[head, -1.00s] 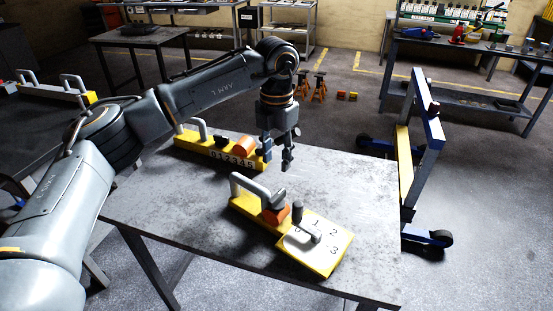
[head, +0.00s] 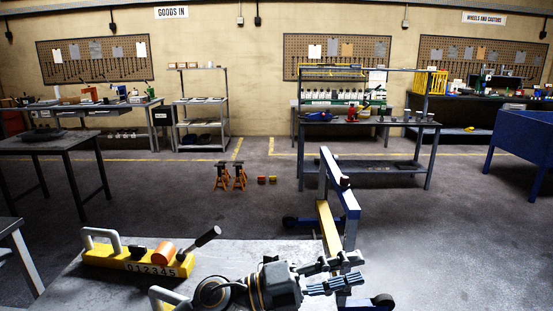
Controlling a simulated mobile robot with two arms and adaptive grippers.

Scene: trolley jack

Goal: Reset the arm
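My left gripper (head: 338,274) shows low in the middle of the head view, over the right part of the grey table (head: 232,256). It points to the right, and its fingers are apart with nothing seen between them. Most of my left arm is below the frame. A yellow block numbered 0 to 5 (head: 110,257) stands on the table to the left, with a grey handle, an orange drum and a dark-gripped lever (head: 205,239) tilted up to the right. Part of a second grey handle (head: 166,297) shows at the bottom edge. My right gripper is not in view.
A blue and yellow wheeled frame (head: 328,222) stands just behind my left gripper. Orange stands (head: 222,178) are on the floor beyond. A workbench (head: 380,168) stands behind, and a blue bin (head: 520,150) is at right. The floor at right is clear.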

